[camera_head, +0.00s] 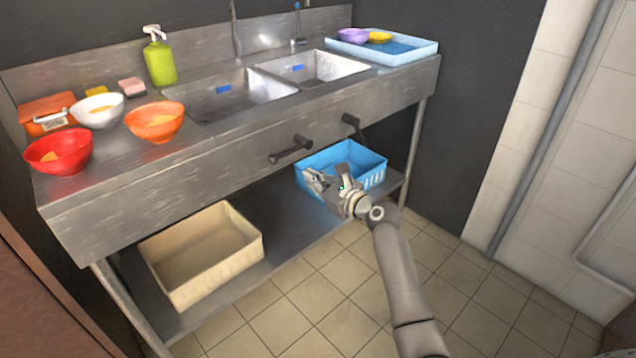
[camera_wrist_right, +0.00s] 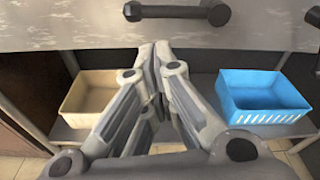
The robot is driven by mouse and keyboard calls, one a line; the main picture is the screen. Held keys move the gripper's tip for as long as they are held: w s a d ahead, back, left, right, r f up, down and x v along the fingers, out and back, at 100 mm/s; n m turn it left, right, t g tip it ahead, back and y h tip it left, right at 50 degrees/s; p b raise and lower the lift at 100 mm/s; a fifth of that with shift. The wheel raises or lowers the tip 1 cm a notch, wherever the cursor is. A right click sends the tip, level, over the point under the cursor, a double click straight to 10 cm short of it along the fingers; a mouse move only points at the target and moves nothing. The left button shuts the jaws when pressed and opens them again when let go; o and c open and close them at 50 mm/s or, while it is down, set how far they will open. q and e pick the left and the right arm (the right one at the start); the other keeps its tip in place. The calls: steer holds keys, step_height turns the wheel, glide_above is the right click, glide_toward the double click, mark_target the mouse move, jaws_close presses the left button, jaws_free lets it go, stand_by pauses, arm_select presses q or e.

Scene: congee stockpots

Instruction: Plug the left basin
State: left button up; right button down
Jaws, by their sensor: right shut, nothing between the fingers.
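The left basin (camera_head: 228,100) is a steel sink bowl with a blue label on its back wall. The right basin (camera_head: 312,70) sits beside it and also has a blue label. Two dark handles stick out of the sink's front panel: a left handle (camera_head: 290,150) and a right handle (camera_head: 351,120). A dark handle (camera_wrist_right: 178,11) crosses the top of the right wrist view, above my fingertips. My right gripper (camera_head: 313,180) is shut and empty, in front of the counter and below the handles; its fingers also show in the wrist view (camera_wrist_right: 154,52). My left gripper is out of view.
A beige crate (camera_head: 205,275) and a blue basket (camera_head: 372,178) stand on the lower shelf (camera_head: 278,240). Several bowls, a green soap bottle (camera_head: 160,62) and sponges sit left of the basins. A blue tray (camera_head: 415,52) sits right. The tiled floor in front is clear.

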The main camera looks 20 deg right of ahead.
steer(key=shift+v, duration=0.85)
